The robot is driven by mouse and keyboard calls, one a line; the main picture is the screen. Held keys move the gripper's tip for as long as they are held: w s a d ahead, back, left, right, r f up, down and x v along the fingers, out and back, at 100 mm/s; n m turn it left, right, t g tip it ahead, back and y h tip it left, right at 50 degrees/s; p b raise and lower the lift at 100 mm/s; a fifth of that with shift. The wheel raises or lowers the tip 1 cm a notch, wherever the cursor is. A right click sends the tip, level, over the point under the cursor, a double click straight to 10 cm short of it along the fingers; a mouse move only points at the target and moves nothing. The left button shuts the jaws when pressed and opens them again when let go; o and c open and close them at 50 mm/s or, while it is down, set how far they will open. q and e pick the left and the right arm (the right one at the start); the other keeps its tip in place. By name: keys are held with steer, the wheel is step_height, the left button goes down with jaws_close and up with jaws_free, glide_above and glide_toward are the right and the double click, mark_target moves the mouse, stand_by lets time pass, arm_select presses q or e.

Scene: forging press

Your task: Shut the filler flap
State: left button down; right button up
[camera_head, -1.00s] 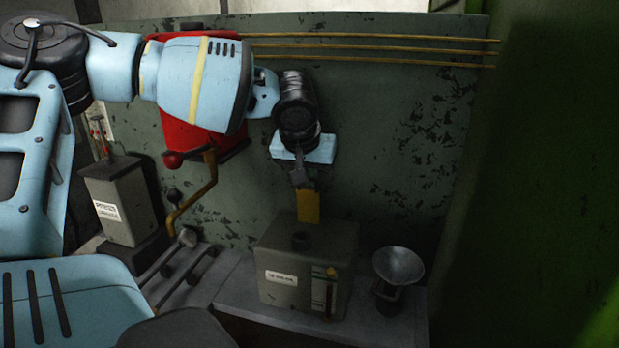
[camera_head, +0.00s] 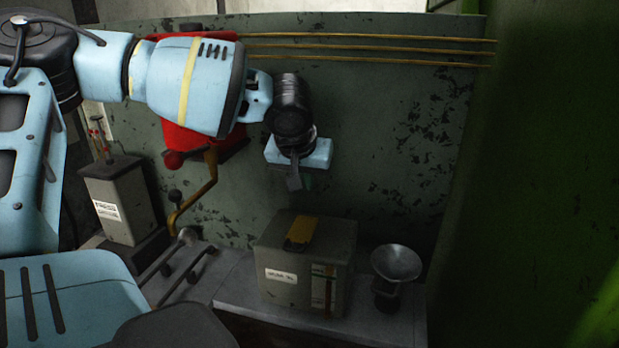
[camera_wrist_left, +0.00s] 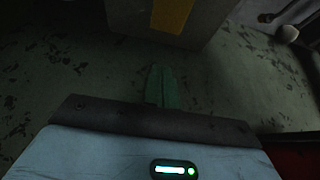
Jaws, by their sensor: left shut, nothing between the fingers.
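The filler flap (camera_head: 301,233) is a yellow plate lying flat on top of a grey-green box (camera_head: 305,270), over the place of the filler opening, which is hidden. It also shows in the left wrist view (camera_wrist_left: 172,14) at the top edge, on the box (camera_wrist_left: 128,16). My left gripper (camera_head: 295,184) hangs above and slightly behind the box, apart from the flap, its fingers pointing down. Its fingers are together and empty; they show greenish in the left wrist view (camera_wrist_left: 162,88). My right gripper is not in view.
A metal funnel-like bowl (camera_head: 397,263) stands right of the box on the bench (camera_head: 235,284). A grey canister (camera_head: 122,205) stands at the left. A red unit with a yellow crank (camera_head: 195,195) is on the back wall. Yellow rods (camera_head: 370,48) run along the wall's top.

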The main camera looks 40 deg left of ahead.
arm_select(q)
step_height(320, 180, up, 7)
steer(key=p, duration=0.1)
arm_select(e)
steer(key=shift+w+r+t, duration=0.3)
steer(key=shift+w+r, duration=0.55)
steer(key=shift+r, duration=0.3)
